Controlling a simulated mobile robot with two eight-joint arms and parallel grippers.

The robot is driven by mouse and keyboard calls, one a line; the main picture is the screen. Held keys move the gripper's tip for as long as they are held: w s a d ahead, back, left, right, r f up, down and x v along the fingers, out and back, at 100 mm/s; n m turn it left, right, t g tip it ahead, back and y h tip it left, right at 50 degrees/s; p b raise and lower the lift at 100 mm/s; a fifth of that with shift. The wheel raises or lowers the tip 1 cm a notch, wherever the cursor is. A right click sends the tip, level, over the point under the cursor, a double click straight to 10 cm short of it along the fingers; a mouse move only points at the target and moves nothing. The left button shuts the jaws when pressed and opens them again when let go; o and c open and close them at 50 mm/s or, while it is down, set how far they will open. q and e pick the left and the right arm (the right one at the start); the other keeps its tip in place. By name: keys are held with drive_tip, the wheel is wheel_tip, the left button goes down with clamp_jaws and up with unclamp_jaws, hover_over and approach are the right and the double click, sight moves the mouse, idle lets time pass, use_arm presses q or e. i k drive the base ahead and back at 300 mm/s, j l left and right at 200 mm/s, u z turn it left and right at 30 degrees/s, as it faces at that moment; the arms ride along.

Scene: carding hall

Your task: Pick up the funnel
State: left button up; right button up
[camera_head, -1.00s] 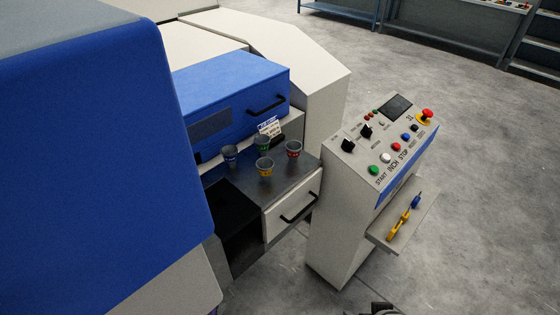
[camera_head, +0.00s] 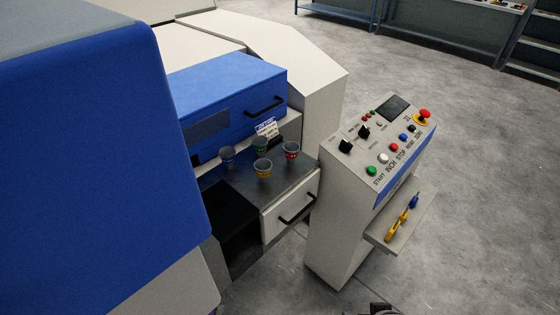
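I see no thing that I can clearly tell is a funnel. Several small grey cup-like vessels with coloured bands stand on the dark metal shelf (camera_head: 232,181) of the machine. They are a blue-banded one (camera_head: 227,155), a green-banded one (camera_head: 260,145), a yellow-banded one (camera_head: 263,169) and a red-banded one (camera_head: 290,151). Their undersides are hidden. Neither gripper can be made out. A small dark part is cut off at the bottom edge, right of centre, and I cannot tell what it is.
A control console (camera_head: 350,180) with buttons stands right of the shelf. Its small ledge (camera_head: 381,241) holds a yellow and blue tool (camera_head: 402,220). A drawer (camera_head: 291,206) with a black handle is below the shelf. A large blue housing (camera_head: 90,150) blocks the left. The floor at right is clear.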

sight(292, 149)
drive_tip(key=i+l+u, duration=0.35)
drive_tip(key=u, duration=0.15)
drive_tip(key=i+l+u, duration=0.3)
drive_tip(key=l+u, duration=0.15)
